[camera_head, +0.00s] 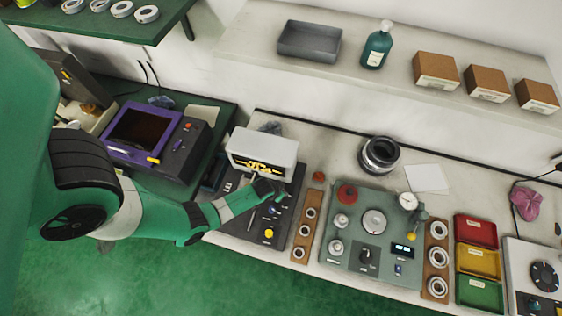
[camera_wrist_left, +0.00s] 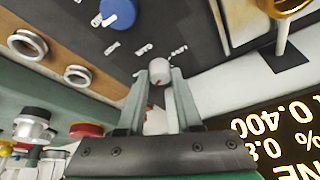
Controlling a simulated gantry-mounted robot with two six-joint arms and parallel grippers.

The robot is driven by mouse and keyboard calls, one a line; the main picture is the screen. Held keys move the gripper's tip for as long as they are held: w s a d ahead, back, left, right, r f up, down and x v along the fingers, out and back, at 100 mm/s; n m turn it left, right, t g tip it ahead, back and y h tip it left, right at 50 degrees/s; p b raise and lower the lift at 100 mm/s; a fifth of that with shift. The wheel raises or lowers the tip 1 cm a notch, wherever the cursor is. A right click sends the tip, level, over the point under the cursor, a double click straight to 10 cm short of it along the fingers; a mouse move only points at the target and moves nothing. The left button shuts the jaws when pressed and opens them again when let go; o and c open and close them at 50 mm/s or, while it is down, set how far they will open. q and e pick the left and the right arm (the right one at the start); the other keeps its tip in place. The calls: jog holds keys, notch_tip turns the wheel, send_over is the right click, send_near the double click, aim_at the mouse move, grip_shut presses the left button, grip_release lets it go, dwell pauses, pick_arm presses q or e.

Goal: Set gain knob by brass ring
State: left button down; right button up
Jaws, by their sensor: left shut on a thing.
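My left gripper (camera_head: 281,198) reaches over the dark panel (camera_head: 262,222) in front of the white display box. In the left wrist view my left gripper (camera_wrist_left: 160,78) is shut on a small pale grey knob (camera_wrist_left: 159,68) with a red mark, standing on the dark panel. A gold-coloured ring-shaped part (camera_wrist_left: 285,5) on a pale post is cut off at the top right of that view. A blue knob (camera_wrist_left: 118,13) is on the panel beyond the fingertips. Whether the gold part is the brass ring, I cannot tell. My right gripper is not in view.
The display box (camera_head: 263,152) shows yellow digits close to the gripper. A wooden strip with rings (camera_head: 309,214) lies to the right of the panel. Beyond it is a grey-green console (camera_head: 376,275) with a red button (camera_head: 346,193), then red, yellow and green trays (camera_head: 479,262).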

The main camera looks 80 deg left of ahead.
pick_arm(q)
jog(key=c, duration=0.6)
grip_release()
jog(key=p+v, duration=0.7)
jog(key=v, duration=0.4)
jog(key=shift+d+r+p, duration=0.1)
jog(key=shift+r+p, duration=0.2)
jog(key=shift+p, duration=0.1)
